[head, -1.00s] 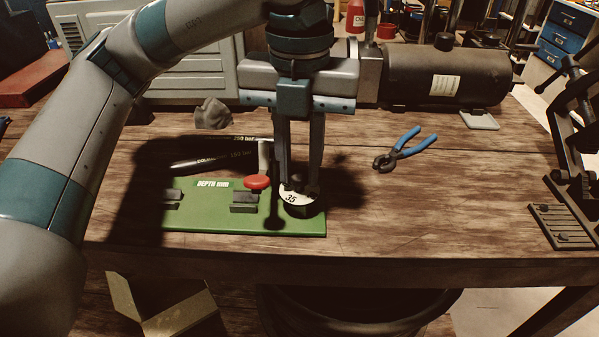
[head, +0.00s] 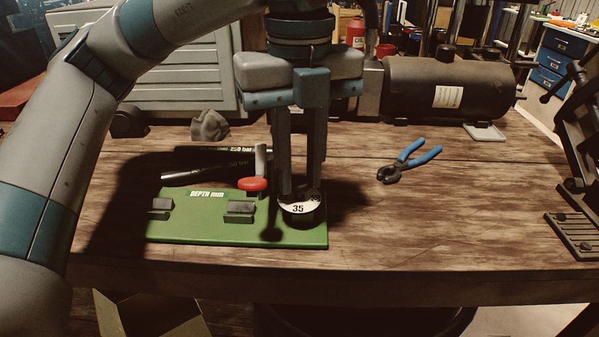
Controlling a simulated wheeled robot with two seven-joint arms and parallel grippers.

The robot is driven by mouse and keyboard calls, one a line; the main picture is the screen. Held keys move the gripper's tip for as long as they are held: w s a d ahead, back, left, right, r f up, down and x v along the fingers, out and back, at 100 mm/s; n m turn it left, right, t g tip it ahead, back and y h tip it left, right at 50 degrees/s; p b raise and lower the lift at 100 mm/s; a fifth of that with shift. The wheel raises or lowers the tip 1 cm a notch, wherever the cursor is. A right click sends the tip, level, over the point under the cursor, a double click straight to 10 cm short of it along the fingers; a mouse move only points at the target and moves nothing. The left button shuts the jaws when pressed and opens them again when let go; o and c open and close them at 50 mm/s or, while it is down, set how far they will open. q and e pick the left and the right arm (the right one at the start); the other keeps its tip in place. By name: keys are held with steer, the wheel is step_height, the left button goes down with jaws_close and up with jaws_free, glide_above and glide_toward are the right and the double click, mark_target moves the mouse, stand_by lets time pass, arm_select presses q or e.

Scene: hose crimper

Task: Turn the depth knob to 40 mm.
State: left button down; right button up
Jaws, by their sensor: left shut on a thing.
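The depth knob (head: 300,212) is a dark round knob with a white dial face, on the right end of the green plate (head: 180,230) marked "DEPTH mm". The number 35 on the dial faces me, upright and readable. My left gripper (head: 300,192) points straight down from above and is shut on the knob; its fingers hide the knob's top and back. My right gripper is not in view.
Blue-handled pliers (head: 408,163) lie on the bench to the right. Two black hoses (head: 208,172) lie behind the plate, with a grey crumpled lump (head: 210,125) beyond. A dark cylinder (head: 448,85) stands at the back.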

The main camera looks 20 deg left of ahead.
arm_select(q)
steer(key=shift+r, duration=0.1)
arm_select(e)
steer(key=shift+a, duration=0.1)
arm_select(q)
steer(key=c, duration=1.5)
jaws_free()
steer(key=shift+c, duration=0.2)
step_height(320, 180, up, 11)
steer(key=p, duration=0.1)
step_height(320, 180, up, 6)
steer(key=p, duration=0.1)
glide_above(300, 180)
steer(key=shift+r, duration=0.2)
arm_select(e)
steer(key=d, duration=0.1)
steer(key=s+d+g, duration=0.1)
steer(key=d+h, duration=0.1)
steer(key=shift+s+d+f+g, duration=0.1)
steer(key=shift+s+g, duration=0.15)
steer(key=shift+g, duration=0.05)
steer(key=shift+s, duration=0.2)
